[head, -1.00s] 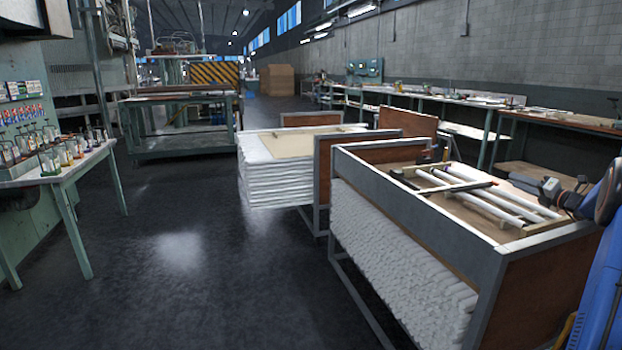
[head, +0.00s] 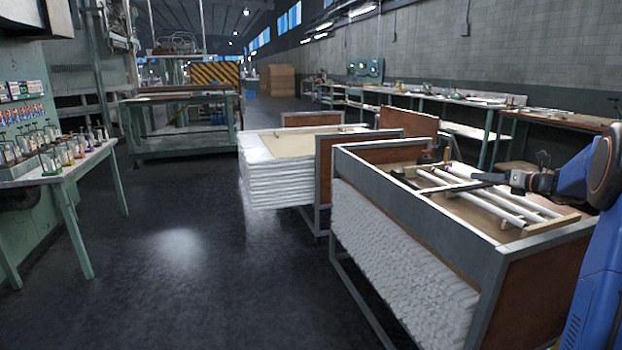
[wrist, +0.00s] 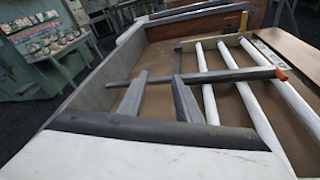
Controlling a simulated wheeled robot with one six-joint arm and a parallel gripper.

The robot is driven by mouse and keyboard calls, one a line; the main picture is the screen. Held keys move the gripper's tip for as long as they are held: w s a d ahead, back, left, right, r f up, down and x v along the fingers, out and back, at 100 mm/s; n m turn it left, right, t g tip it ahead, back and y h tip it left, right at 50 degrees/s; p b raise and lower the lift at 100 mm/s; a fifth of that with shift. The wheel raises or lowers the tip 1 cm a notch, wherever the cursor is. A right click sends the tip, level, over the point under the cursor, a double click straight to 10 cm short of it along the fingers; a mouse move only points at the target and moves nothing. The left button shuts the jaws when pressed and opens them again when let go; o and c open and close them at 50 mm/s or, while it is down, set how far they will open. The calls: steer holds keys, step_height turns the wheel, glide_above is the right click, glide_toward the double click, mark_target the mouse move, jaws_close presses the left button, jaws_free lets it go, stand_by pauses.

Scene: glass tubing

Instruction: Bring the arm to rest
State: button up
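My arm reaches in from the right edge of the head view. My gripper (head: 488,178) is over the open top of the near crate (head: 420,205), above the white tubes (head: 490,205). A thin dark bar with an orange end (wrist: 230,76) lies across the tubes just past the fingertips. I cannot tell whether the fingers touch it.
The near crate's wooden end panel (head: 540,285) is close below my arm. A second cart with white stacked sheets (head: 275,180) stands behind it. A workbench (head: 560,122) runs along the right wall. A table with small bottles (head: 60,170) is at left. The dark floor between is clear.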

steer(key=s+a+f+n+g+h, duration=0.1)
steer(key=s+a+n+g, duration=0.6)
steer(key=s+a+n, duration=1.45)
steer(key=s+a+f+n+h, duration=0.2)
steer(key=s+a+f+n, duration=0.1)
steer(key=s, duration=0.8)
steer(key=s+a+f+n+g+h, duration=0.1)
steer(key=s+f+n, duration=0.4)
steer(key=s, duration=0.7)
steer(key=s+a+f+n+h, duration=0.3)
steer(key=s+a+f+n, duration=0.1)
steer(key=s, duration=0.7)
steer(key=shift+s+a+n+g+h, duration=0.3)
steer(key=shift+s+a+n, duration=0.05)
steer(key=shift+a+n, duration=0.1)
